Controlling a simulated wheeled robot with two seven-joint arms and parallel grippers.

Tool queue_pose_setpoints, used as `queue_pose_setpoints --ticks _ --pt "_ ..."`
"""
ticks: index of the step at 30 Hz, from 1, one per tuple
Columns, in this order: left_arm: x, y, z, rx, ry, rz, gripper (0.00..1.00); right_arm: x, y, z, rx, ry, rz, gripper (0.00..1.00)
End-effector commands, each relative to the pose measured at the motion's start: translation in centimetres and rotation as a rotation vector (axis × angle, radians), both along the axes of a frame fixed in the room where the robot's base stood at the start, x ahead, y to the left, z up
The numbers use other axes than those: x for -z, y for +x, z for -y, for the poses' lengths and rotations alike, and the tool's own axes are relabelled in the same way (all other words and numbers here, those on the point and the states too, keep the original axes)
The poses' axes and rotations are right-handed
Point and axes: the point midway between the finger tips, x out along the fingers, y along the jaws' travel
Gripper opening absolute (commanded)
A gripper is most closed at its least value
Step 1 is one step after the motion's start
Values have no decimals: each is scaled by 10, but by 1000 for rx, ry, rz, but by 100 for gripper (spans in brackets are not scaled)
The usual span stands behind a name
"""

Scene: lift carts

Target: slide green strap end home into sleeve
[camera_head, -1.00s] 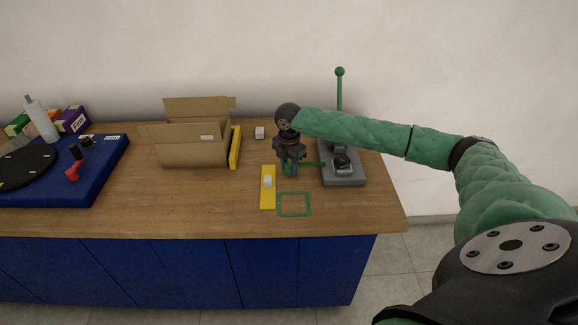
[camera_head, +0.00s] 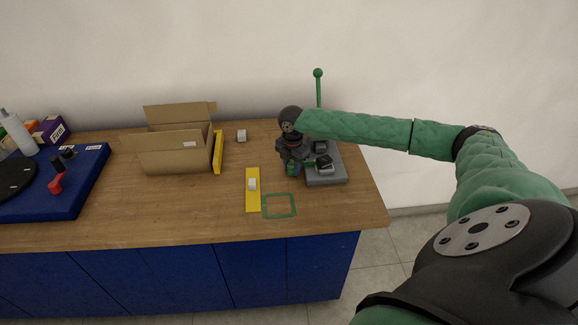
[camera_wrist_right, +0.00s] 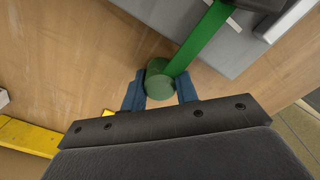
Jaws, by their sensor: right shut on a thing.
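The green strap (camera_wrist_right: 206,40) runs from a green cylindrical grip (camera_wrist_right: 160,80) to a dark block (camera_wrist_right: 258,4) on a grey base plate (camera_wrist_right: 215,52). The far end of the strap is hidden at the block, so I cannot tell how deep it sits. My right gripper (camera_wrist_right: 160,90) has its blue fingers on either side of the green grip and is shut on it. In the head view, my right gripper (camera_head: 293,168) is just left of the grey base (camera_head: 327,180), with the dark sleeve-like block (camera_head: 323,162) on it. My left gripper is not in view.
A green ball-topped lever (camera_head: 318,88) rises behind the base. A yellow strip (camera_head: 252,203) with a white block (camera_head: 252,184) and a green outlined square (camera_head: 279,206) lie in front. An open cardboard box (camera_head: 175,155) and a yellow bar (camera_head: 218,152) are left.

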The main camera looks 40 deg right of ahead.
Motion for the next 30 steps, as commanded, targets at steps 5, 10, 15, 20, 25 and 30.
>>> queue_pose_setpoints --ticks 5,10,15,20,25,30 --pt "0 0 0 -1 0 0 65 0 0 0 0 0 0 41" --pt "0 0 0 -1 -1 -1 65 0 0 0 0 0 0 52" --pt "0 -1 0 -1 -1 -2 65 0 0 0 0 0 0 52" --pt "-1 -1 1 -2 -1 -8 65 -11 1 0 0 -1 2 52" --pt "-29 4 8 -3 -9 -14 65 -36 1 0 -1 0 3 52" --pt "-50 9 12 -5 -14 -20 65 -61 1 0 0 0 1 52"
